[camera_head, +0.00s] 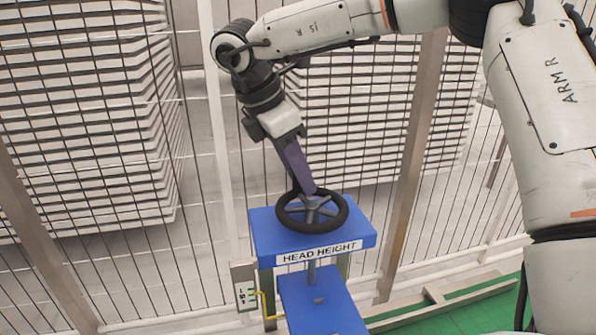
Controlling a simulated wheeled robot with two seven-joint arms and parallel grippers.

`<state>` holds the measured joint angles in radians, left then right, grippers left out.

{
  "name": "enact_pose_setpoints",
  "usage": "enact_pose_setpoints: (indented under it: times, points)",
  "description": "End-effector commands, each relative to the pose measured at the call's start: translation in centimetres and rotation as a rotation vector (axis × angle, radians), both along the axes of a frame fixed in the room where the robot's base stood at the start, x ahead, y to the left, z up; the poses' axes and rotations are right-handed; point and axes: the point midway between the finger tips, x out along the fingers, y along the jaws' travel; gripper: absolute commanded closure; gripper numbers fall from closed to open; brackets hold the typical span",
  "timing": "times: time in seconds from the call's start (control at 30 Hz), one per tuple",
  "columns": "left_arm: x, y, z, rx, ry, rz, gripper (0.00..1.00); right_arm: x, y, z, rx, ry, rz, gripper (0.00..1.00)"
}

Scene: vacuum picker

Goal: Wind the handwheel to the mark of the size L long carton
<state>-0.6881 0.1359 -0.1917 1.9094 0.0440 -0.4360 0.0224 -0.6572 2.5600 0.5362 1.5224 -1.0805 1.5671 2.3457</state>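A black handwheel (287,217) with a grey hub and spokes lies flat on top of a blue housing (350,240) labelled HEAD HEIGHT. My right gripper (312,193) reaches down from above, its purple fingers at the far part of the wheel, near the rim and hub. The fingers show edge-on, so I cannot tell whether they are closed on the wheel. A pale scale plate (239,272) with small green marks and letters stands at the left below the housing. A yellow pointer (264,306) reaches toward its lower part; the exact mark is too small to read. My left gripper is out of view.
A wire mesh fence with posts (407,165) stands behind the housing. Stacks of pale flat layers (85,120) stand beyond it. A blue lower block (318,310) sits under the housing on a shaft. Green floor (450,318) shows at lower right.

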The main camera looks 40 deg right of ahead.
Motion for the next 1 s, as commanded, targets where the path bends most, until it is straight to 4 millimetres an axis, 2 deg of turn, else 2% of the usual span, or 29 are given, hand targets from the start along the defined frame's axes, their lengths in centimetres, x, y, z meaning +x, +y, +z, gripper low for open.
enact_pose_setpoints:
  times: [0.03,0.23,0.57,1.0]
  points:
    - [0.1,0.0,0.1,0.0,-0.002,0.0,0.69,0.0,0.0,0.0,0.0,0.0,0.0,0.67]
    - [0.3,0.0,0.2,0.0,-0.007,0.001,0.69,0.0,0.0,0.0,0.0,0.0,0.0,1.0]
    - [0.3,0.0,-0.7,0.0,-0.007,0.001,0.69,0.1,0.3,-0.2,-0.001,0.001,0.045,1.0]
    - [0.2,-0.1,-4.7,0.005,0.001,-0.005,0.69,0.3,1.9,-0.4,-0.002,-0.003,0.351,1.0]
